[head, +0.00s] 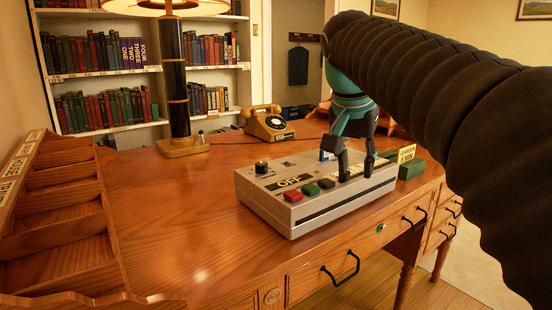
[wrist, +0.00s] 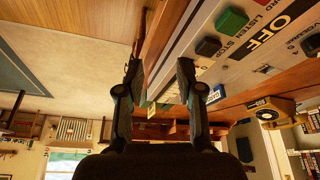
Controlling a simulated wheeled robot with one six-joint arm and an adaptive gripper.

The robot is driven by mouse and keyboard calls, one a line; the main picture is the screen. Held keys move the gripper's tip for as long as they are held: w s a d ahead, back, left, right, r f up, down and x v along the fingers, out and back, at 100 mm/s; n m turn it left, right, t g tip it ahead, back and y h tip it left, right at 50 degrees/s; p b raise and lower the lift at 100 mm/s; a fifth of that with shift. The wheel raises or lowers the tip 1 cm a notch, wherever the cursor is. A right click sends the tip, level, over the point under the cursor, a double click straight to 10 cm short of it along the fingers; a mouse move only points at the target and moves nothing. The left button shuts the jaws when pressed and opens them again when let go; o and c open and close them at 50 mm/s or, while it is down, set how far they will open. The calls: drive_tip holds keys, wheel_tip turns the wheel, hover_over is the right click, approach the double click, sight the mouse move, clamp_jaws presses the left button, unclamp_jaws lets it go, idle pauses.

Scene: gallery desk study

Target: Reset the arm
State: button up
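My gripper (head: 356,170) is at the end of my dark ribbed arm, over the right part of a grey device on the desk. Its two fingers are apart with nothing visible between them. The fingertips are close above the device's top; I cannot tell whether they touch it. The grey device (head: 330,212) has a row of red, green and dark buttons, a black knob and an "OFF" label. In the wrist view the open fingers (wrist: 160,85) show beside the tilted device (wrist: 205,70), with a green button near the top.
The wooden desk (head: 180,235) has a stepped wooden rack (head: 65,215) at left. A lamp (head: 178,85) and a yellow telephone (head: 269,124) stand at the back. A green box (head: 411,169) and a yellow label card (head: 406,154) are right of the device. The desk's left middle is clear.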

drive_tip(key=s+d+f+n+t+y, duration=0.1)
drive_tip(key=s+f+n, duration=0.5)
drive_tip(key=s+f, duration=1.4)
wheel_tip(320, 180, down, 4)
drive_tip(key=shift+r+t+y, duration=0.1)
drive_tip(key=shift+t+y, duration=0.4)
drive_tip(key=shift+y, duration=0.2)
drive_tip(key=shift+d, duration=0.1)
drive_tip(key=shift+c, duration=0.3)
